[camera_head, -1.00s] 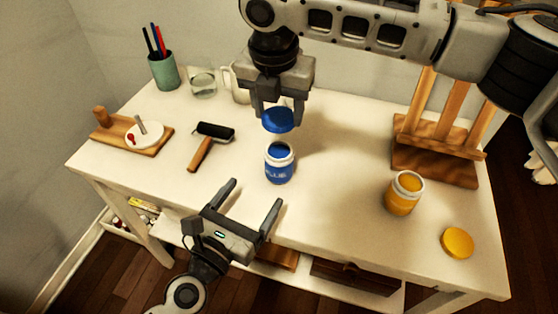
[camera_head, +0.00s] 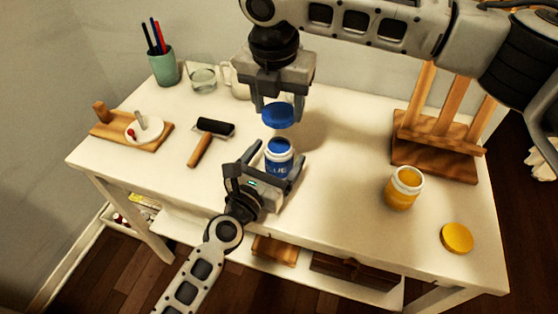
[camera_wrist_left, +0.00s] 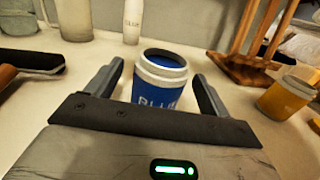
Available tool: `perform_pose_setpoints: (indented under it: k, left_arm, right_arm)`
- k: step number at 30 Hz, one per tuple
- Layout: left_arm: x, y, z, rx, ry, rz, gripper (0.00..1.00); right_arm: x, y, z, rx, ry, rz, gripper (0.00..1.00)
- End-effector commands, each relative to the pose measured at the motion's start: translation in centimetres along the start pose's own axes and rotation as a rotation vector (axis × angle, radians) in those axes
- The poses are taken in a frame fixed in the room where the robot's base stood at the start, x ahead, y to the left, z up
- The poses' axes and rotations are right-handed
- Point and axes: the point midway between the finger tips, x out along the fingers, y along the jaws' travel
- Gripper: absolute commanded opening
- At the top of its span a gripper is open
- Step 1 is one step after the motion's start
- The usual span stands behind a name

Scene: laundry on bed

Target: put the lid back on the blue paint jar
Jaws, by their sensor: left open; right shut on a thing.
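The blue paint jar (camera_head: 279,158) stands upright and uncapped on the white table, with blue paint at its mouth. My left gripper (camera_head: 275,160) is open, with its fingers on either side of the jar. In the left wrist view the jar (camera_wrist_left: 160,84) sits between the two fingers, with a gap showing on each side. My right gripper (camera_head: 279,108) is shut on the blue lid (camera_head: 278,117) and holds it level, just above the jar, apart from it.
An open yellow jar (camera_head: 403,190) and its yellow lid (camera_head: 457,237) are at the right. A brayer (camera_head: 203,148) lies to the left. A wooden easel (camera_head: 435,150), a pen cup (camera_head: 163,67), a glass (camera_head: 202,80) and a board with a palette (camera_head: 130,138) stand around the edges.

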Motion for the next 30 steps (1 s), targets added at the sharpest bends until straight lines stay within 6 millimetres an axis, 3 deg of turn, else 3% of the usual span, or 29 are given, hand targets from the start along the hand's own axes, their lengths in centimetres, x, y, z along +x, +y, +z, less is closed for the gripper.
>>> perform_pose_setpoints:
  k: [6,15,23,26,30]
  left_arm:
    - [1.6,-0.1,0.0,-0.001,0.000,0.000,0.81]
    - [1.7,-0.1,0.0,-0.001,0.000,0.000,0.81]
    - [1.7,0.0,0.0,0.000,0.000,-0.001,0.14]
    - [1.7,0.0,0.0,0.000,0.000,-0.001,0.14]
    - [1.7,0.0,0.0,0.000,0.000,-0.001,0.14]
  right_arm:
    - [0.0,0.0,0.0,0.000,0.000,0.000,0.33]
    - [0.0,0.0,0.0,0.000,0.000,0.000,0.33]
    - [0.0,0.0,0.0,0.000,0.000,0.000,0.33]
    - [0.4,0.0,-0.1,0.000,0.001,-0.001,0.33]
    - [2.4,0.0,-0.4,0.000,0.002,-0.002,0.33]
